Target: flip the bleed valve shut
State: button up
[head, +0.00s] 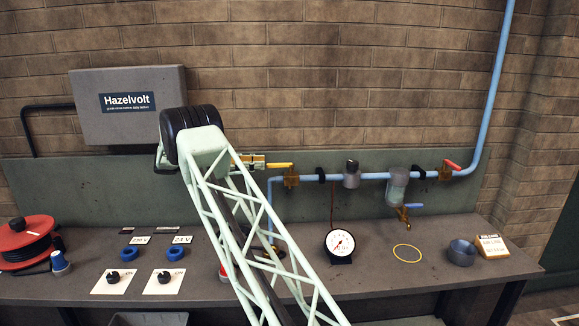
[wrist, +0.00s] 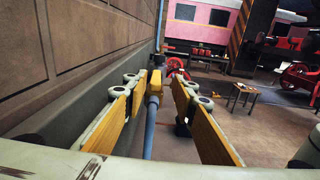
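A blue pipe (head: 340,177) runs along the wall with several levers. A yellow lever (head: 280,165) sits on a brass valve (head: 291,179) at its left end. A blue lever (head: 414,206) sits on a small brass valve (head: 402,213) under a clear bowl (head: 396,185). A red lever (head: 452,164) tilts up to the left at the right. No label shows which is the bleed valve. My gripper (head: 262,161) is partly hidden behind my arm, just left of the yellow lever. In the wrist view my gripper (wrist: 156,82) is open, with the yellow lever (wrist: 155,78) showing between its fingers, apparently ungripped.
A dial gauge (head: 340,243), a yellow ring (head: 407,253) and a grey cup (head: 461,252) are on the bench (head: 375,275). A grey Hazelvolt box (head: 130,125) hangs at left above a red cable reel (head: 27,243). The brick wall is close on the wrist view's left.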

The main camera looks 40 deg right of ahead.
aim_at(288, 165)
jog(key=shift+w+d+f+g, duration=0.15)
jog(key=shift+f, duration=0.25)
jog(key=shift+w+d+f+g, duration=0.1)
jog(key=shift+d+f+g, duration=0.05)
jog(key=shift+f, duration=0.25)
jog(key=shift+h, duration=0.3)
jog(key=shift+b+x, duration=0.95)
jog(key=shift+x, duration=5.95)
jog(key=shift+c, duration=0.2)
jog(key=shift+f, duration=0.1)
grip_shut()
